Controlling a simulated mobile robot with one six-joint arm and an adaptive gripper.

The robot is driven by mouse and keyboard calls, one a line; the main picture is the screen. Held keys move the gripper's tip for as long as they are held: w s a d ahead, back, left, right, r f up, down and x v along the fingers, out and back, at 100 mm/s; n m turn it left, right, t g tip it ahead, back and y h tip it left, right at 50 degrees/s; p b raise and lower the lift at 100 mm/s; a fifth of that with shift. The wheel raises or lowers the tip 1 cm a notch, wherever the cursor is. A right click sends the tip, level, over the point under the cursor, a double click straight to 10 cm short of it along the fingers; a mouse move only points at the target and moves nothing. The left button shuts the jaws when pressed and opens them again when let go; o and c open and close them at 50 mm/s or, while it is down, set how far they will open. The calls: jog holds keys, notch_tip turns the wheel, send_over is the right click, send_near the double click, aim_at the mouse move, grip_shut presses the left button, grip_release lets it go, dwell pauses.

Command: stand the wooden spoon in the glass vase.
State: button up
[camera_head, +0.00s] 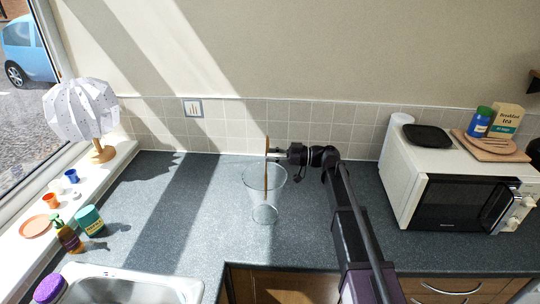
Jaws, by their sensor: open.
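The clear glass vase (250,184) stands upright on the grey countertop, wide at the mouth and narrower at the base. The wooden spoon (266,172) is nearly upright, with its lower part seen through the glass within the vase's outline and its upper end above the rim. My gripper (270,153) is open at the spoon's upper part, above the vase's rim, reaching in from the right. The jaws are small in the view, and I cannot tell whether they touch the spoon.
A white microwave (397,174) stands to the right. A sink (128,289) is at the lower left. A green-and-teal container (90,220) and a soap bottle (67,237) stand near the windowsill, which bears a white lamp (82,110). The counter (165,200) left of the vase is clear.

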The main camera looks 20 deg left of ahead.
jog(key=v, duration=0.6)
jog(key=shift+d, duration=0.4)
dwell(0.9)
jog(key=s+d+f+m+t+h, duration=0.2)
jog(key=s+d+f+m+h, duration=0.35)
jog(key=d+f, duration=0.2)
jog(key=s+d+f+m+t+h, duration=0.2)
jog(key=s+d+f+m+h, duration=0.2)
jog(key=d+f+m, duration=0.4)
jog(key=s+d+f+m+h, duration=0.1)
jog(key=s+d+m+h, duration=0.1)
jog(key=d, duration=0.4)
jog(key=s+d+f+m+h, duration=0.1)
jog(key=s+d+m+h, duration=0.2)
jog(key=d, duration=0.4)
jog(key=s+d+f+m+t+h, duration=0.1)
jog(key=s+d+m+h, duration=0.1)
jog(key=d, duration=0.4)
jog(key=s+h, duration=0.1)
jog(key=s, duration=0.1)
jog(key=shift+s+d+f+m, duration=0.2)
jog(key=shift+s+d+m, duration=0.15)
jog(key=shift+s, duration=0.05)
